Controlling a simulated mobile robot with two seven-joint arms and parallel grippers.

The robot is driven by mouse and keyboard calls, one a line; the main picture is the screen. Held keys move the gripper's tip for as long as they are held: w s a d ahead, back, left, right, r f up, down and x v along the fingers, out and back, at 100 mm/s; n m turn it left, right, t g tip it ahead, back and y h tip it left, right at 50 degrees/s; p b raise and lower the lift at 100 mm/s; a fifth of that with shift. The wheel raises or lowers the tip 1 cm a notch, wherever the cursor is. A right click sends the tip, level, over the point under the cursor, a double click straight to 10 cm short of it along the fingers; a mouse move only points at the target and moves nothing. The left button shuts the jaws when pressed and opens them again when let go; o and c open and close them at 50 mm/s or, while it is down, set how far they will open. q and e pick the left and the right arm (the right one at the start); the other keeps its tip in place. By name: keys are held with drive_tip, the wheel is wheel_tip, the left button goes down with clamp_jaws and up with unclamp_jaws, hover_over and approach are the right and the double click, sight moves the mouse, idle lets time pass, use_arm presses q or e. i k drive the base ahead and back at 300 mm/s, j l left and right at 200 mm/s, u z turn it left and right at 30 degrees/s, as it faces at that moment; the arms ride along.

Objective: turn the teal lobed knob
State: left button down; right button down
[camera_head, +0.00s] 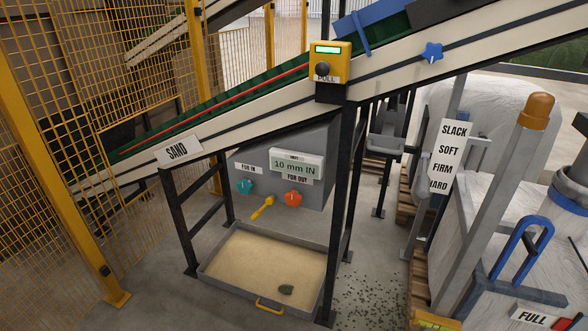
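The teal lobed knob (245,186) sits on the front of a grey box (325,150) under the conveyor, below a label reading "FOR IN". An orange lobed knob (293,198) is to its right, below "FOR OUT". A display (296,164) above them reads "10 mm IN". A blue star-shaped knob (432,52) is on the conveyor's side rail at the upper right. Neither of my grippers is in view, and nothing touches the teal knob.
The sloping conveyor (215,127) and its black legs (342,200) frame the box. A yellow lever (263,207) and a sand tray (212,272) lie below the knobs. A yellow mesh fence (50,150) stands left; a machine with a blue handle (513,245) stands right.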

sight(244, 186)
drive_tip(key=i+l, duration=0.35)
drive_tip(key=i+j, duration=0.15)
drive_tip(key=i, duration=0.45)
drive_tip(key=i+j, duration=0.15)
drive_tip(key=i, duration=0.4)
drive_tip(key=i+j, duration=0.25)
drive_tip(key=j, duration=0.15)
